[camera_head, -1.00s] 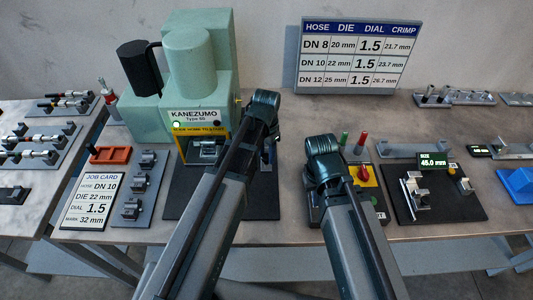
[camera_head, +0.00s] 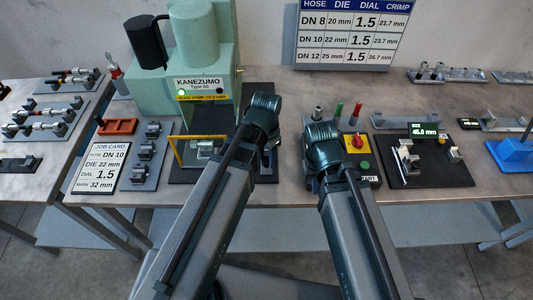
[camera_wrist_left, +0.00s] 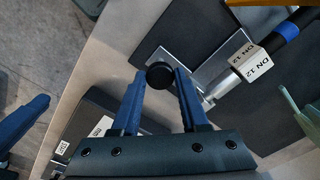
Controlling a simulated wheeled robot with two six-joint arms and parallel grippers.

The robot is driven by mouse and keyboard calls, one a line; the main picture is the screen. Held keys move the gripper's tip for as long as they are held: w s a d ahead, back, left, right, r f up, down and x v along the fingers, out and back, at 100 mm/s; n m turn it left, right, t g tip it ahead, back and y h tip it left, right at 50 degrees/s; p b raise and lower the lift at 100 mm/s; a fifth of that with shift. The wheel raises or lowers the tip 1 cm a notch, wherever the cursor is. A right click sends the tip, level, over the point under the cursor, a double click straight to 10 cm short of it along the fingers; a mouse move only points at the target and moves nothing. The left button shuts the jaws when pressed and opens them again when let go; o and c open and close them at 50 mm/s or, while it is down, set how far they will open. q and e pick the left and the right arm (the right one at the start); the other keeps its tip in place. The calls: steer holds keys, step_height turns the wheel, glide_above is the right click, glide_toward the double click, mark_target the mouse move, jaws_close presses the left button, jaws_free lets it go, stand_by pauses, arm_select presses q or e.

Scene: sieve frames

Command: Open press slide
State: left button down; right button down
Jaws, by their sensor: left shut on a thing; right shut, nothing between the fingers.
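The green press (camera_head: 200,50) stands at the back left, with a lit green lamp. Its yellow-framed slide (camera_head: 177,150) stands out in front of the press mouth, with a metal fitting (camera_head: 207,148) seen in it. In the left wrist view, my left gripper (camera_wrist_left: 160,82) is shut on a round black knob (camera_wrist_left: 159,74) beside a grey metal bracket (camera_wrist_left: 168,52). In the head view the left arm hides most of these fingers. My right gripper (camera_head: 309,180) is shut and empty beside the control box; its fingertips are partly hidden.
The control box (camera_head: 357,145) has a red knob on yellow and a green button. A job card (camera_head: 95,167) and a grey die rack (camera_head: 146,155) lie left of the slide. A fitting labelled DN 12 (camera_wrist_left: 240,62) shows in the left wrist view. A black gauge mat (camera_head: 430,170) is at right.

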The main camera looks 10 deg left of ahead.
arm_select(q)
steer(key=shift+c, duration=2.1)
jaws_free()
steer(key=shift+w+r, duration=0.1)
arm_select(e)
steer(key=shift+r, duration=0.15)
arm_select(q)
step_height(320, 180, up, 14)
steer(key=p, duration=1.3)
steer(key=shift+f+p, duration=0.2)
steer(key=shift+p, duration=0.2)
arm_select(e)
step_height(320, 180, up, 14)
steer(key=shift+f, duration=0.25)
